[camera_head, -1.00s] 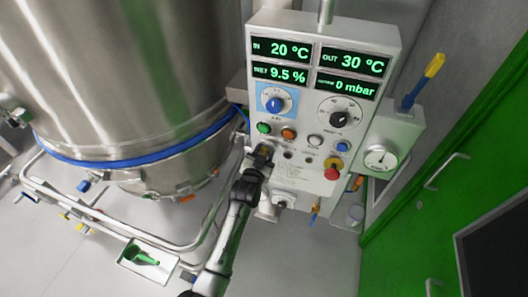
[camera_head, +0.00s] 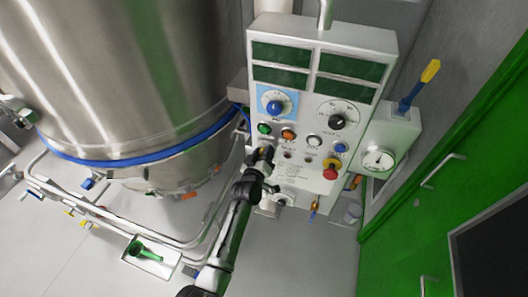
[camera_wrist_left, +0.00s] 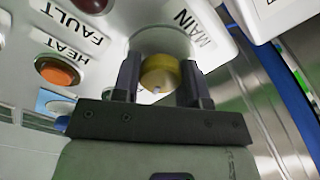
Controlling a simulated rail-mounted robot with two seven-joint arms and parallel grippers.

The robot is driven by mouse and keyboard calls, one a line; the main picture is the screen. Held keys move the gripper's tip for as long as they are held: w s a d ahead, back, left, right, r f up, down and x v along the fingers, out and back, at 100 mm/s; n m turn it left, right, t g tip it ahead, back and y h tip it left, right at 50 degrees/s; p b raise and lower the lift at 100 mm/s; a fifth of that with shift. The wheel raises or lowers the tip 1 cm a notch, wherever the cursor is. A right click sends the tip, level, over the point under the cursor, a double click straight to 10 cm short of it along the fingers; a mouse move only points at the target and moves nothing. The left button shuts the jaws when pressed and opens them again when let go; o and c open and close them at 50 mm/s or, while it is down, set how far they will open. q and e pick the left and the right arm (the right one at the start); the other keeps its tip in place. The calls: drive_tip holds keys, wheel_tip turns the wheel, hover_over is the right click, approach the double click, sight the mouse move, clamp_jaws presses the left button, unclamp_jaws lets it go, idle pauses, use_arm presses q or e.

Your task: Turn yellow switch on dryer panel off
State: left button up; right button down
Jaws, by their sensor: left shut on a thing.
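The dryer panel (camera_head: 306,187) stands in the middle of the head view, and all its displays are dark. My left gripper (camera_head: 262,155) is at its lower left. In the left wrist view the yellow switch (camera_wrist_left: 159,73) sits on a round pale plate next to the label MAIN. The two fingers of my left gripper (camera_wrist_left: 158,85) are on either side of the switch and shut on it. In the head view the gripper mostly hides the switch. My right gripper is not in view.
Near the gripper are a green button (camera_head: 264,128), an orange button (camera_head: 288,134) and a red emergency knob (camera_head: 330,172). A box with a blue and yellow lever (camera_head: 429,73) stands to the right. A steel vessel (camera_head: 125,75) with pipes is on the left, a green door (camera_head: 425,215) on the right.

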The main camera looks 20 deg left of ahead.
use_arm(q)
drive_tip(key=shift+n, duration=0.4)
idle(0.3)
drive_tip(key=o, duration=0.9)
drive_tip(key=shift+o, duration=0.2)
drive_tip(key=s, duration=1.3)
drive_tip(key=shift+s+d, duration=0.2)
drive_tip(key=shift+s, duration=0.2)
